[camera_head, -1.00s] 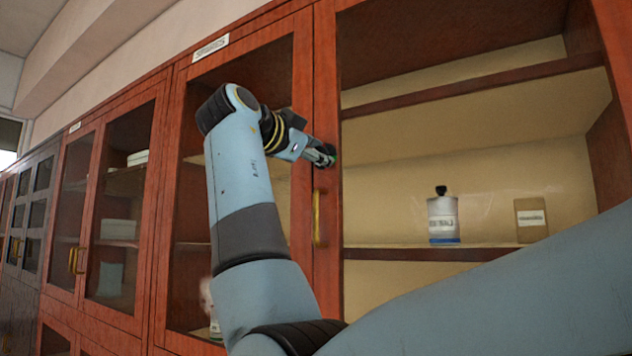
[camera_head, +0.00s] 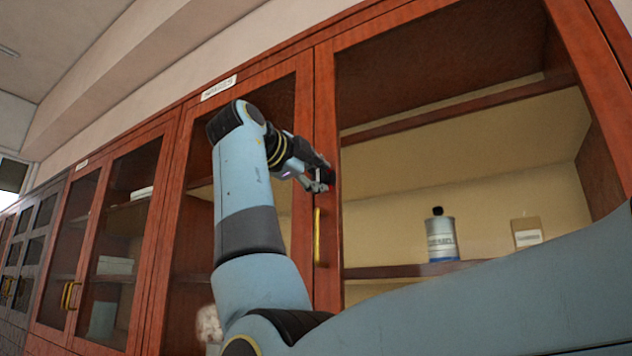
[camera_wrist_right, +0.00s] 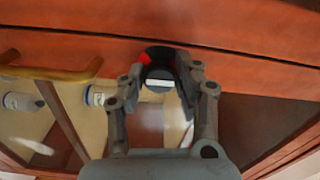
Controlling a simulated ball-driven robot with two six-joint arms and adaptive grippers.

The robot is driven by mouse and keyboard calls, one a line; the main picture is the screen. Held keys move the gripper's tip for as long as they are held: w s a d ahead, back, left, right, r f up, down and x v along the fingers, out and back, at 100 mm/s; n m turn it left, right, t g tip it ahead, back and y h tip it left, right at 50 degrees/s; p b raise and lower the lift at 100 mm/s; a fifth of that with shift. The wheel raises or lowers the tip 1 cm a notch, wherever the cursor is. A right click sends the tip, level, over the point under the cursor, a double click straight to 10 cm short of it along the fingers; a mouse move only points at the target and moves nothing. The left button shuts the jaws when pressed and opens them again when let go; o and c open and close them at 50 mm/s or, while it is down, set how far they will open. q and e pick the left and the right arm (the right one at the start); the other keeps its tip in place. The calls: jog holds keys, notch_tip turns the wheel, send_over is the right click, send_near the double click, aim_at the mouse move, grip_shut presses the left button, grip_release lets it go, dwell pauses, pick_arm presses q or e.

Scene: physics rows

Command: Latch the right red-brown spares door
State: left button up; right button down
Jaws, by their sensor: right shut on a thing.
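The right red-brown spares door (camera_head: 326,120) has a glass pane and stands against the door to its left, with no clear gap between them. A yellow handle (camera_head: 317,236) is upright on its left frame and also shows in the wrist view (camera_wrist_right: 50,72). My right gripper (camera_head: 322,180) is at that frame, just above the handle. In the wrist view my right gripper (camera_wrist_right: 163,76) is shut around a dark round latch knob (camera_wrist_right: 157,60) with a red patch and a white bar. In the head view the fingers hide the knob. My left gripper is out of view.
A white label (camera_head: 219,88) is above the left door. Behind the right pane, a white-and-blue can (camera_head: 441,240) and a tan box (camera_head: 527,232) stand on a shelf (camera_head: 400,270). More glazed cabinets (camera_head: 120,220) run off to the left.

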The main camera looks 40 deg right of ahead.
dwell(0.3)
jog(key=c, duration=1)
grip_release()
jog(key=shift+o, duration=0.2)
